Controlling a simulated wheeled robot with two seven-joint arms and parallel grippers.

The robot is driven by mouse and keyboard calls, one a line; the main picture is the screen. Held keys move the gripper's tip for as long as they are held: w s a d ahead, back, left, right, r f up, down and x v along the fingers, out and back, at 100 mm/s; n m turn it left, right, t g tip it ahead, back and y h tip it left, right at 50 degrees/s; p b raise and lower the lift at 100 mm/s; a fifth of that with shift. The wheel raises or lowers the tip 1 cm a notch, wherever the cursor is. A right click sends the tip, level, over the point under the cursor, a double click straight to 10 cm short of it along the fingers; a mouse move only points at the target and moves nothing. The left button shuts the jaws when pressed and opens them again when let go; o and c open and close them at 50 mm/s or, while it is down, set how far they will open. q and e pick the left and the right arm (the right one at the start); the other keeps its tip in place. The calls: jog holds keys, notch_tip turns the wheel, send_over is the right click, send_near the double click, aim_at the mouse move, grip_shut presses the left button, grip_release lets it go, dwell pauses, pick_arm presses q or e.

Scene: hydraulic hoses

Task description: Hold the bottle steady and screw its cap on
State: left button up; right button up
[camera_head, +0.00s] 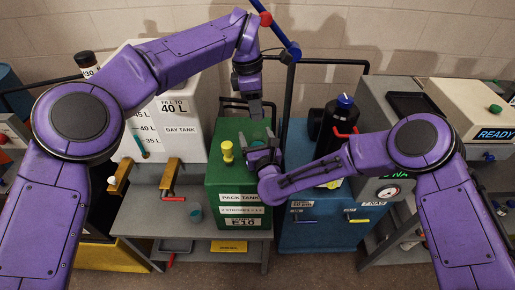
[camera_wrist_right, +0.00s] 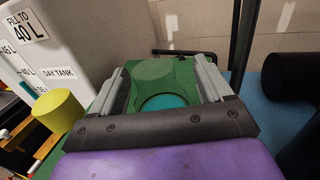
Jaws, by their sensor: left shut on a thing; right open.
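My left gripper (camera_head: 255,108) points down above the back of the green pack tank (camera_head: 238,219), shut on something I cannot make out. My right gripper (camera_head: 265,144) is lower, over the tank top. Its jaws are open in the right wrist view (camera_wrist_right: 163,82), with a teal disc (camera_wrist_right: 163,101) in line between the fingers and a round green shape (camera_wrist_right: 153,71) just beyond. I cannot tell whether these are the cap and bottle.
A yellow knob (camera_head: 226,152) stands on the tank, left of my right gripper. The white day tank (camera_head: 187,105) is at left. A black cylinder with a blue top (camera_head: 343,102) stands at right on the blue cabinet (camera_head: 318,237).

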grip_shut()
pick_arm(q)
send_over(258, 134)
jog(key=shift+s+a+f, duration=0.1)
jog(key=shift+f, duration=1.15)
jog(key=shift+a+f, duration=0.1)
jog(key=shift+f, duration=1.1)
jog(key=shift+f, duration=0.15)
pick_arm(e)
jog(key=shift+s, duration=0.1)
pick_arm(q)
jog(key=shift+f, duration=0.75)
jog(key=shift+f, duration=0.55)
